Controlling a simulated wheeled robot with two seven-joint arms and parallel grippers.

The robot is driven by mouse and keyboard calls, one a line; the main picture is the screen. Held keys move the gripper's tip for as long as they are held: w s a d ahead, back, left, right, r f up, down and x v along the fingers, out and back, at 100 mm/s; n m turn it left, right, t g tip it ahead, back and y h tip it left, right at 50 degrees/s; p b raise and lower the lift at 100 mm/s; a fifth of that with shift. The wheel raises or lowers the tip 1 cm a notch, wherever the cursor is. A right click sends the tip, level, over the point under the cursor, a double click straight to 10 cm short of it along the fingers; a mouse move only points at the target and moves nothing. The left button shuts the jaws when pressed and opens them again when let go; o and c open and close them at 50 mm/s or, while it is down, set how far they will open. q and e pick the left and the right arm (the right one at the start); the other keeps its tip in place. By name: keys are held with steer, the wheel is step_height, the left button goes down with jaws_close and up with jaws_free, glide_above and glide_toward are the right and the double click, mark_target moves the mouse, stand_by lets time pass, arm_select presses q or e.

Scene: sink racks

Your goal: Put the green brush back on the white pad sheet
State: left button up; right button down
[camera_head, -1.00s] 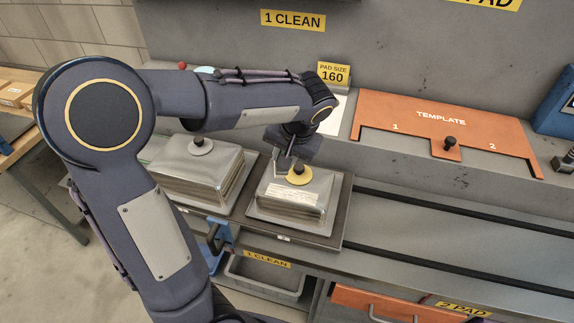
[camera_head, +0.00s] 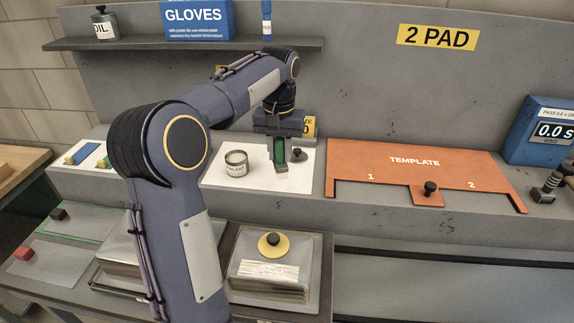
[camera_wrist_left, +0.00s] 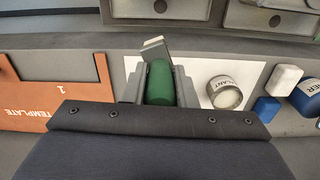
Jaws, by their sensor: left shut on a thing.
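My left gripper (camera_head: 278,158) is shut on the green brush (camera_head: 280,149), holding it upright over the right part of a white sheet (camera_head: 214,177) on the back ledge. In the left wrist view the green brush (camera_wrist_left: 160,82) sits between the two fingers of the left gripper (camera_wrist_left: 159,85), with the white sheet (camera_wrist_left: 196,72) beside it. I cannot tell whether the brush's lower end touches the sheet. My right gripper is out of view.
A sealant can (camera_head: 236,163) stands on the sheet left of the brush. A grey disc with a dark knob (camera_head: 298,154) is close on its right. The orange template (camera_head: 410,165) lies further right. A metal block with a yellow-ringed knob (camera_head: 272,265) is in front, below the ledge.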

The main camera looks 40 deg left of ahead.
arm_select(q)
steer(key=w+a+f+p, duration=0.1)
steer(key=w+a+f, duration=0.1)
steer(key=f, duration=0.2)
steer(key=w+a+f+p, duration=0.1)
steer(key=w+a+f, duration=0.1)
steer(key=w+f, duration=0.1)
steer(key=w+a+f+p, duration=0.2)
steer(key=w+a+f, duration=0.1)
steer(key=f, duration=0.1)
steer(key=shift+f, duration=0.3)
steer(key=o, duration=1)
steer(key=shift+f, duration=0.15)
